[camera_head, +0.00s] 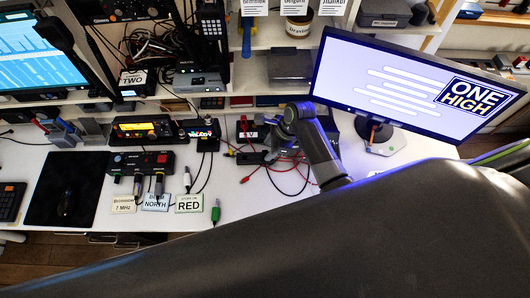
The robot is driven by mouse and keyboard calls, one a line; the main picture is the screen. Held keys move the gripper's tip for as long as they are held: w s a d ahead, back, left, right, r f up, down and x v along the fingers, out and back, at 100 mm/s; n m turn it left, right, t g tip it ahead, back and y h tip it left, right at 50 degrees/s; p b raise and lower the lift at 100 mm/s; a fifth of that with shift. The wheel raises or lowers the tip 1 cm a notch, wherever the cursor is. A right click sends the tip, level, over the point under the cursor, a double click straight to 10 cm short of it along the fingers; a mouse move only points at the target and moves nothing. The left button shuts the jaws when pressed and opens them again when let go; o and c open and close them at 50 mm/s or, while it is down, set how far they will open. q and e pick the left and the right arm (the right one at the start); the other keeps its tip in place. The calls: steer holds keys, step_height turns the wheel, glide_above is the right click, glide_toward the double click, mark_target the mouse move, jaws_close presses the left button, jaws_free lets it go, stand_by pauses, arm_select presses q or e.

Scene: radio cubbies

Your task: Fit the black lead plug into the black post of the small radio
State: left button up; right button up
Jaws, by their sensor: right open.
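The small radio (201,129), with a bright coloured screen, stands on the white bench left of my right gripper. Its black post is too small to make out. My right gripper (271,154) is open, low over the bench among thin red and black leads, beside a dark unit with a red-marked front (249,130). A red lead end (245,179) lies on the bench just left of it. I cannot pick out the black lead plug; it may be among the leads or hidden by my wrist. My left gripper is not in view.
A larger radio (142,128) with an orange display and a control box (141,162) stand to the left. Label cards (189,203) and a green plug (215,213) lie at the front edge. A monitor (414,83) stands at right. Shelves run behind. My dark arm covers the lower right.

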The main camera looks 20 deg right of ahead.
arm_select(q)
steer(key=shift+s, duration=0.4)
arm_select(e)
steer(key=shift+x, duration=1.25)
jaws_close()
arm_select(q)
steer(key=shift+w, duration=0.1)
arm_select(e)
steer(key=shift+r, duration=0.1)
